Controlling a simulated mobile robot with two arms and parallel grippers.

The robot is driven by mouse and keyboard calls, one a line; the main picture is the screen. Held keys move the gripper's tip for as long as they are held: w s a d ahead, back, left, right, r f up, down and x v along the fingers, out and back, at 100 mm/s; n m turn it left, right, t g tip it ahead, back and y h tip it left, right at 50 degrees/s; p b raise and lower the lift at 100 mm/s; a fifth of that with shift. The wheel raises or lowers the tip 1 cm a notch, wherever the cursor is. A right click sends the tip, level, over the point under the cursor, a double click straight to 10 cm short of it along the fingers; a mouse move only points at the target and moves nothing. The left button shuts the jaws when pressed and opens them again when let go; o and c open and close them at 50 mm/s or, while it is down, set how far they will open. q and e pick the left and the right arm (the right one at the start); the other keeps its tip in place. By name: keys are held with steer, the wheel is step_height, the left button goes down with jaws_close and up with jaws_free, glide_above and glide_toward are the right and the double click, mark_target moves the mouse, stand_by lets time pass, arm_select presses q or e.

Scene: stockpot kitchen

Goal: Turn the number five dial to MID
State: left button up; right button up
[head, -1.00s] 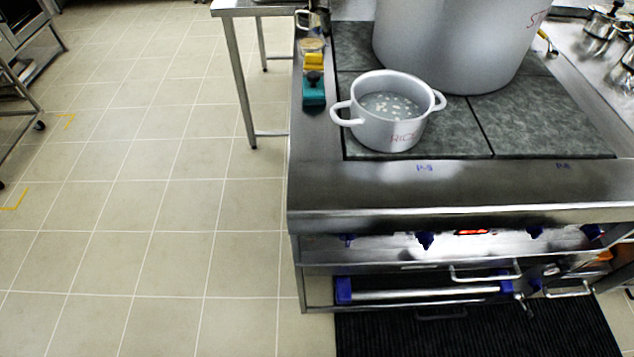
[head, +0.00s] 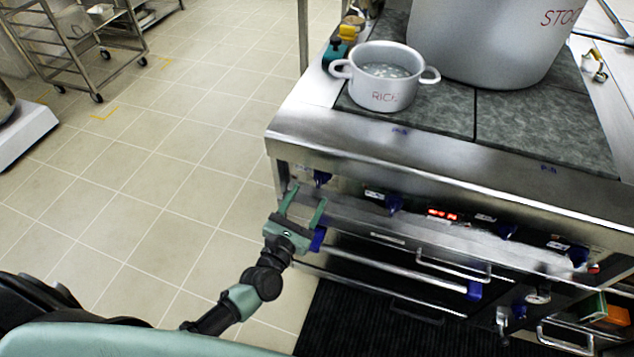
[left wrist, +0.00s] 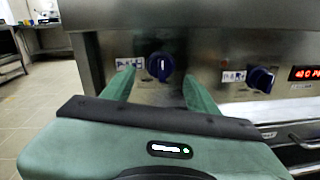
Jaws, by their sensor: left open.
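Several blue dials sit on the stove's steel front panel. The leftmost dial (head: 321,178) is closest to my left gripper (head: 303,198). In the left wrist view this dial (left wrist: 160,67) shows between my open green fingers, with its white mark about upright. A small label is beside it, too small to read surely. The fingers point at the panel and hold nothing; whether they reach around the dial I cannot tell. A second dial (head: 394,203) is to its right, also in the left wrist view (left wrist: 261,79). My right gripper is not in view.
A red lit display (head: 442,215) is on the panel between dials. Below are oven handles, one a long bar (head: 395,268). Open floor lies left.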

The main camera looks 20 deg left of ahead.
mark_target(317, 183)
arm_select(q)
steer(key=w, duration=0.5)
steer(key=shift+w+d, duration=0.15)
steer(key=shift+d, duration=0.25)
steer(key=shift+w, duration=0.45)
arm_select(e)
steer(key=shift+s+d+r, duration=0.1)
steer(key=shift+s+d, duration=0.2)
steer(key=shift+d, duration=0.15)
arm_select(q)
steer(key=shift+c, duration=0.3)
jaws_close()
